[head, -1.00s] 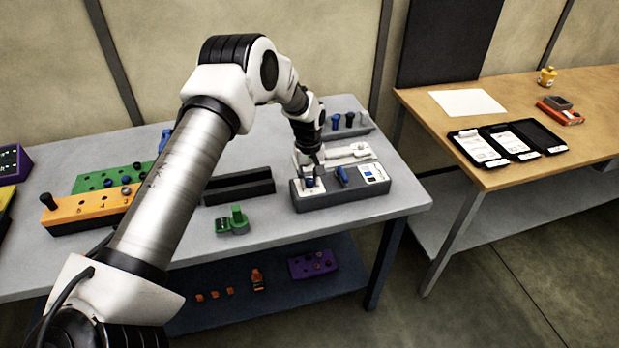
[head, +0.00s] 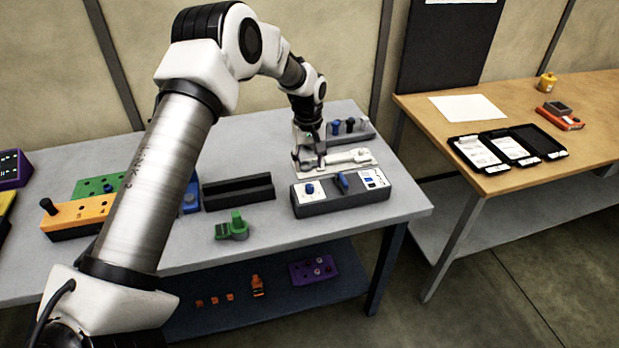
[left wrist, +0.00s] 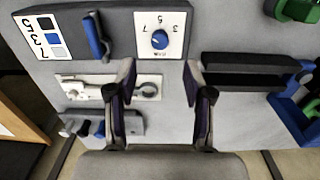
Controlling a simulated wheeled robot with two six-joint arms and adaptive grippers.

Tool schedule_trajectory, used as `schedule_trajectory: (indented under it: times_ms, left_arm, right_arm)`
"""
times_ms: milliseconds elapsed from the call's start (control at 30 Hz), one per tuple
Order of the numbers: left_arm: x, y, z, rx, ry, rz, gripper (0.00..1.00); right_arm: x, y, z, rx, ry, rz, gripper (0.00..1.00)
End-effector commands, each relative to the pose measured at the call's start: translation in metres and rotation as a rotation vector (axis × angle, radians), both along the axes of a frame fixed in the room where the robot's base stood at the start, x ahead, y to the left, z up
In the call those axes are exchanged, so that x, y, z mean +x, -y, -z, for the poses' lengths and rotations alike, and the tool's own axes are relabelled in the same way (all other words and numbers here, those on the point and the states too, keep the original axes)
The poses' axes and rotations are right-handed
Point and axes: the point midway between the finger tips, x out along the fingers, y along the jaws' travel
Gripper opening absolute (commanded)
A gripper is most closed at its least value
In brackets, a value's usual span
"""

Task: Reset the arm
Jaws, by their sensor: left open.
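My left gripper (head: 319,158) hangs open over the table, just behind the grey control box (head: 345,204). In the left wrist view its two fingers (left wrist: 160,82) are spread apart with nothing between the tips. The box carries a blue dial knob (head: 309,188) on a white numbered plate, a blue lever (head: 343,181) and a label panel (head: 373,178). The knob (left wrist: 159,40) shows clear of the fingers in the left wrist view. A pale plate with a wrench-like part (head: 348,158) lies behind the box, partly hidden by the gripper. My right gripper is out of view.
A black slotted block (head: 238,192) and a green part (head: 233,228) are left of the box. A rack with knobbed pegs (head: 350,130) stands behind. An orange block (head: 75,216) is at far left. A wooden table (head: 590,90) with black trays is right.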

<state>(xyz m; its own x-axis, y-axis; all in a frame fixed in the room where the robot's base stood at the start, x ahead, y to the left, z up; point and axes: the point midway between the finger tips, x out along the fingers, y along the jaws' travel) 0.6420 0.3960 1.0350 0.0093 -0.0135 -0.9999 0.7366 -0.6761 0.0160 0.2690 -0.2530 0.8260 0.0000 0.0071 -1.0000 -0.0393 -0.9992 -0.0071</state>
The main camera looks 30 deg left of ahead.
Motion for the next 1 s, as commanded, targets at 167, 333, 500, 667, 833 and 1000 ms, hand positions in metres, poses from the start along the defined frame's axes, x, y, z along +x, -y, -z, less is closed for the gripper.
schedule_trajectory:
  times_ms: [167, 333, 500, 667, 833, 1000]
  left_arm:
    - [0.0, -0.001, -0.029, 0.0, 0.0, 0.0, 0.52]
    - [-0.001, -0.001, -0.034, 0.001, -0.002, 0.0, 0.52]
    - [-0.001, -0.001, -0.034, 0.001, -0.002, 0.0, 0.52]
    - [-0.001, -0.001, -0.034, 0.0, -0.001, 0.001, 0.52]
    - [-0.006, 0.001, -0.011, 0.004, -0.032, 0.005, 0.52]
    - [-0.06, 0.032, 0.081, 0.009, -0.227, 0.061, 0.52]
  right_arm:
    - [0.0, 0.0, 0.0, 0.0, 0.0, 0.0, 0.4]
    - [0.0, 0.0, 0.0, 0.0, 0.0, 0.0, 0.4]
    - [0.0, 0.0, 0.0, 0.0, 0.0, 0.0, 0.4]
    - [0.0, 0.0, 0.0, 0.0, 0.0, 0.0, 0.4]
    - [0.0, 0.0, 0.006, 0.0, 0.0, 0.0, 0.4]
    - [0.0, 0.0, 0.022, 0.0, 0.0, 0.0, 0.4]
